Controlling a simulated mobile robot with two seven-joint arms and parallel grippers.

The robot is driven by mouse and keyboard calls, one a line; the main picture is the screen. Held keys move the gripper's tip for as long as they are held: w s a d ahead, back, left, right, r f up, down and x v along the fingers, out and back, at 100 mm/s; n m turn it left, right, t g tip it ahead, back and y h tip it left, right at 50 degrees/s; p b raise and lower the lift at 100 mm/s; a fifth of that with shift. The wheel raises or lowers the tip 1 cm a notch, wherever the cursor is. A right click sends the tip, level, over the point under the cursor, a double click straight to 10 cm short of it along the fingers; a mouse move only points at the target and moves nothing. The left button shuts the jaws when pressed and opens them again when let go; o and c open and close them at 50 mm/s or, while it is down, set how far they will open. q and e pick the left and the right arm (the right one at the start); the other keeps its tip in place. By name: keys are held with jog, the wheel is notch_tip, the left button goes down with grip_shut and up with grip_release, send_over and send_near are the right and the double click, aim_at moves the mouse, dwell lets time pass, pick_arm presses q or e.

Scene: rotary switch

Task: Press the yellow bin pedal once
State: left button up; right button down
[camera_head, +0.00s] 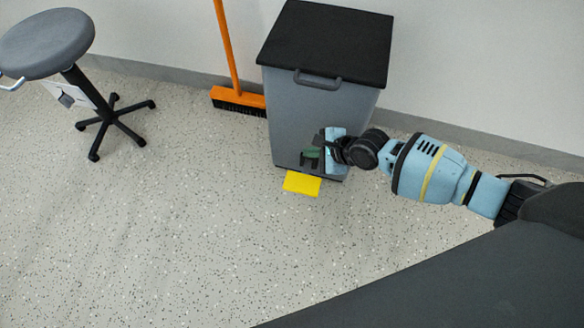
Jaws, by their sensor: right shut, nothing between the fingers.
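The yellow pedal (302,184) sticks out at the foot of the grey bin (290,120), close to the floor. The bin's black lid (328,42) is down. My right gripper (310,158) is shut and empty in front of the bin's lower front. In the picture it lies just above the pedal; a gap shows between them, though I cannot tell its exact height. My left gripper is not in view.
An orange broom (238,98) leans by the wall next to the bin. The speckled floor (170,230) in front is clear. A dark surface (460,285) fills the lower right.

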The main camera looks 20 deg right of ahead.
aim_at(308, 175)
jog(key=shift+w, duration=0.1)
dwell(0.3)
notch_tip(308, 175, down, 4)
jog(key=b, duration=0.3)
jog(key=shift+b, duration=0.4)
notch_tip(308, 175, down, 2)
jog(key=b, duration=0.2)
jog(key=shift+b, duration=0.4)
jog(key=shift+a+f, duration=0.15)
jog(key=shift+f, duration=1.25)
